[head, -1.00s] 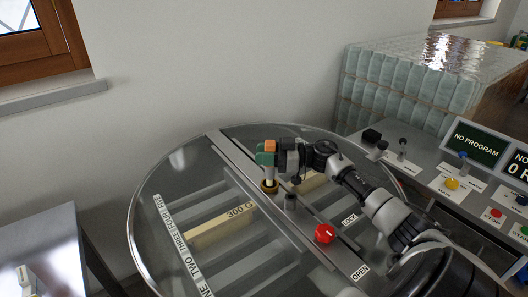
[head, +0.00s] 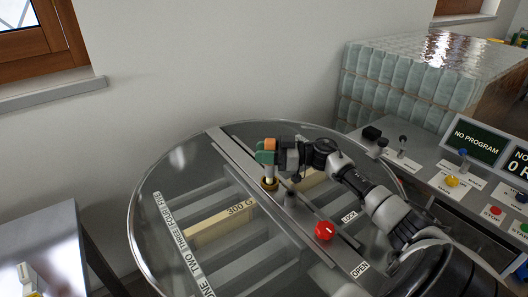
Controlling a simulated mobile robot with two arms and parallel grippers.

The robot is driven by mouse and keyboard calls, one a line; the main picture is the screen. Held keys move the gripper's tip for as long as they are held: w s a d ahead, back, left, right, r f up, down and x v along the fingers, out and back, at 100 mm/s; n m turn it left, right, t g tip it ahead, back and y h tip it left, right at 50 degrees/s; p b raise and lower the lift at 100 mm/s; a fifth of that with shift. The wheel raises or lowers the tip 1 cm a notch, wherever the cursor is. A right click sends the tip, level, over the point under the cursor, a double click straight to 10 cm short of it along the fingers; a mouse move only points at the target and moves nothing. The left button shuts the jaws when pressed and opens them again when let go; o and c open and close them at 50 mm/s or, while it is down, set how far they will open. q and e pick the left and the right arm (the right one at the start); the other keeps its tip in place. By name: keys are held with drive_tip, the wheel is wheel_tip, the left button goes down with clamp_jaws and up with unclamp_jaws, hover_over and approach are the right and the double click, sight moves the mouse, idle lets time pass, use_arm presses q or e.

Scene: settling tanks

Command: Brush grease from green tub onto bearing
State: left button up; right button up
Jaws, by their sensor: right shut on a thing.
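My right gripper (head: 270,150) reaches in from the right over the round glass-covered tank. It is shut on a brush; orange and green parts show at the fingers, and I cannot tell which belong to the brush. A pale, short brush end (head: 269,173) points down from it. Right below is the small brass-coloured bearing (head: 269,185) on the metal bar. The brush end meets or overlaps the bearing; exact contact is unclear. I do not make out the green tub. My left gripper is not in view.
The tank (head: 137,235) has a raised rim. On its bar (head: 222,150) stand a grey post (head: 290,200) and a red knob (head: 325,231). A control panel (head: 440,180) with levers and buttons is at the right. A grey table (head: 45,235) stands at the left.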

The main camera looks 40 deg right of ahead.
drive_tip(key=shift+f, duration=0.15)
drive_tip(key=shift+s+d, duration=0.1)
drive_tip(key=shift+d, duration=0.3)
idle(0.4)
drive_tip(key=shift+a+p, duration=0.8)
drive_tip(key=shift+p, duration=0.15)
drive_tip(key=shift+d, duration=0.35)
drive_tip(key=shift+d, duration=0.45)
drive_tip(key=shift+a, duration=0.15)
